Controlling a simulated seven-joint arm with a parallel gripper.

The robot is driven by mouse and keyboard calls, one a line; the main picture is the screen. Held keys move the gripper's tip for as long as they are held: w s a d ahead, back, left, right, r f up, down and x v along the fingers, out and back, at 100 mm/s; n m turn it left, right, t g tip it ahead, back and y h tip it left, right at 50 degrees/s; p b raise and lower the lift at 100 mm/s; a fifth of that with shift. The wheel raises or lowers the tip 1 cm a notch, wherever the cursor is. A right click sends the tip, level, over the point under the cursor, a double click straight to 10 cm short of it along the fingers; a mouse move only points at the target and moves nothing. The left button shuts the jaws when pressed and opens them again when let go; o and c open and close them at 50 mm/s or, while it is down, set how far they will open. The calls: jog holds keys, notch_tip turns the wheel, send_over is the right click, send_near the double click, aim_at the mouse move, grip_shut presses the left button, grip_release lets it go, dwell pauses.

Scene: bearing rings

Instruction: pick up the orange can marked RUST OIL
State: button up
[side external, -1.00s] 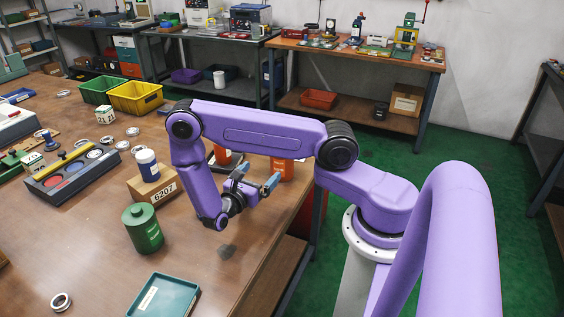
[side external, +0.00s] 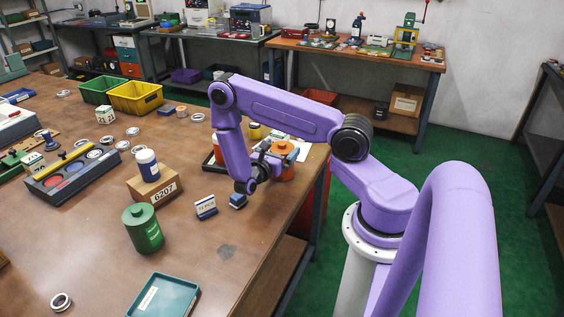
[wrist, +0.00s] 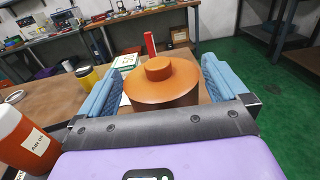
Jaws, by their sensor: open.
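An orange can (side external: 284,174) with a domed lid and a small cap stands near the right edge of the table. In the wrist view the orange can (wrist: 163,84) lies between the two blue fingers of my gripper (wrist: 166,66). The fingers are open, one on each side of it, with gaps visible. The can's label is hidden, so I cannot read its marking here. A second orange container (wrist: 28,138) with a white label is at the left of the wrist view; I cannot read the label surely.
A small labelled box (side external: 205,208), a blue item (side external: 238,201), a green can (side external: 142,230) and a 6207 box (side external: 155,187) stand on the table to the left. A yellow can (wrist: 86,77) is beyond my left finger. The table edge is close on the right.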

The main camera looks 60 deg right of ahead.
jog(key=shift+d, duration=0.65)
jog(key=c, duration=1.8)
jog(key=shift+c, duration=0.2)
jog(key=shift+r, duration=0.15)
jog(key=shift+r, duration=0.65)
jog(key=s+a+r, duration=0.8)
jog(key=s+r, duration=0.3)
jog(key=shift+s+a+r, duration=0.15)
jog(key=shift+a+r, duration=0.1)
